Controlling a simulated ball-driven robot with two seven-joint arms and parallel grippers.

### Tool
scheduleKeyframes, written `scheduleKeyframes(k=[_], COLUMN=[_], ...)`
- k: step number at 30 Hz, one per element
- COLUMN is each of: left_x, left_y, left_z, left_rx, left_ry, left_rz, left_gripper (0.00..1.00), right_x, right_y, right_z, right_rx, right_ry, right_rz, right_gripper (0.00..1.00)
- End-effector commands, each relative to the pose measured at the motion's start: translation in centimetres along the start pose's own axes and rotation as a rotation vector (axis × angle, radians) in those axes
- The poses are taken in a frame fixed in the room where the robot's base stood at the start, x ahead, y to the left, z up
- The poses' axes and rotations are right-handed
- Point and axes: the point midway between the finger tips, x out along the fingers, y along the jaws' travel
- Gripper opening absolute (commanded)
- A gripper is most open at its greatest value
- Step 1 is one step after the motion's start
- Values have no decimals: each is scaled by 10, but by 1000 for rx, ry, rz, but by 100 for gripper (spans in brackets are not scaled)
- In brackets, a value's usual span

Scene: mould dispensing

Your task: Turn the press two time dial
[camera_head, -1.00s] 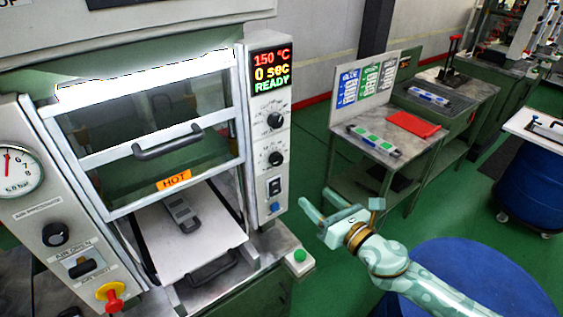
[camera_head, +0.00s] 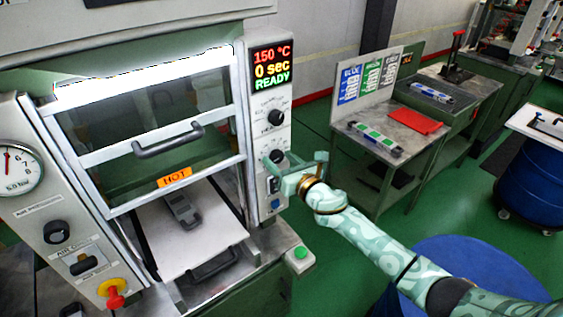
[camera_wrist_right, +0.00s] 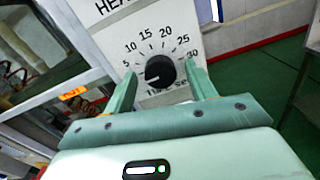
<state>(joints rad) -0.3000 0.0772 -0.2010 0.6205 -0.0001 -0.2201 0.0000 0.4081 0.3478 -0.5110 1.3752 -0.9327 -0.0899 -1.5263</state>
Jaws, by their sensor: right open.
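The time dial (camera_head: 277,155) is the lower black knob on the press's control panel, below the display. In the right wrist view the dial (camera_wrist_right: 160,70) has a scale from 5 to 30 around it, and its white mark points to the lower left, near the low end. My right gripper (camera_head: 279,162) is open at the panel; its fingertips (camera_wrist_right: 160,72) appear on either side of the knob with gaps showing. I cannot tell how far they reach over it. My left gripper is out of view.
The display (camera_head: 271,69) reads 150 °C, 0 sec, READY. Another black knob (camera_head: 276,118) sits above the time dial and a blue switch (camera_head: 275,202) below. The press window frame (camera_head: 242,120) borders the panel's left. A bench (camera_head: 410,142) stands to the right.

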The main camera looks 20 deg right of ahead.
Motion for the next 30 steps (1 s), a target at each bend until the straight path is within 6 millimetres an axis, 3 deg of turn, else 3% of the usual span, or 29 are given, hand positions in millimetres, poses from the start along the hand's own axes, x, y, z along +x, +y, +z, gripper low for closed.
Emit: scheduleKeyframes(k=[5, 10, 20, 30], left_x=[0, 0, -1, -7], left_y=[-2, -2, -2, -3], left_z=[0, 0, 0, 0], left_rx=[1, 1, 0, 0], left_ry=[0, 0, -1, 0], left_rz=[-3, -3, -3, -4], left_gripper=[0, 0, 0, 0], right_x=[0, 0, 0, -1], right_y=[0, 0, 0, 0], right_z=[0, 0, 0, 0], right_rx=[0, 0, 27, 225], right_ry=[0, 0, 1, 8], right_rz=[0, -1, -1, -3], right_gripper=[56, 11, 11, 11])
